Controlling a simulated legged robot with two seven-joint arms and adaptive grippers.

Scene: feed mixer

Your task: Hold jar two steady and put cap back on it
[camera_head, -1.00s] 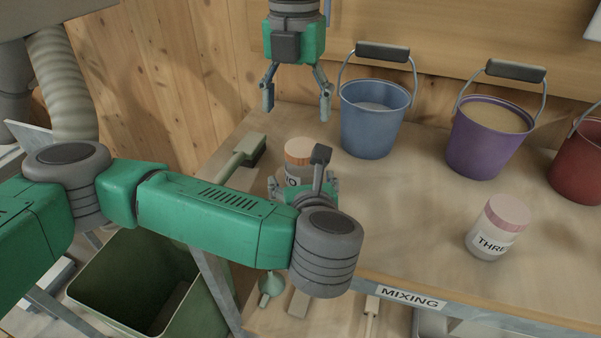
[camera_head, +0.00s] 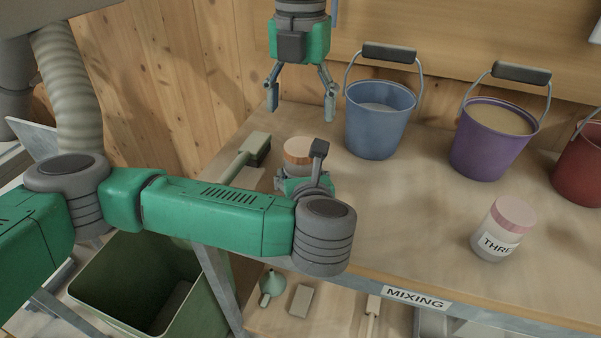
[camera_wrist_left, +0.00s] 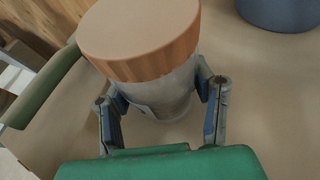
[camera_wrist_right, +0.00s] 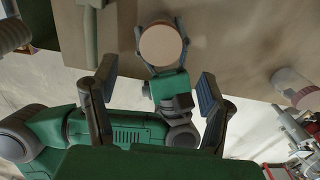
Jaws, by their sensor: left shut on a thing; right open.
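Jar two is a pale jar (camera_wrist_left: 165,95) with a wooden-edged cap (camera_head: 298,150) seated on its top. It stands upright on the bench; its label is hidden behind my left gripper in the head view. My left gripper (camera_head: 305,184) is shut on the jar's body below the cap, a finger on each side in the left wrist view (camera_wrist_left: 163,112). My right gripper (camera_head: 300,102) is open and empty, pointing down above and behind the jar. In the right wrist view the cap (camera_wrist_right: 161,45) shows beyond the open fingers (camera_wrist_right: 156,85).
A blue bucket (camera_head: 378,135) stands right of the jar, then purple (camera_head: 484,150) and red (camera_head: 580,170) buckets. A pink-capped jar labelled THREE (camera_head: 497,240) is at the front right. A brush (camera_head: 248,153) lies left of jar two. The bench middle (camera_head: 410,205) is clear.

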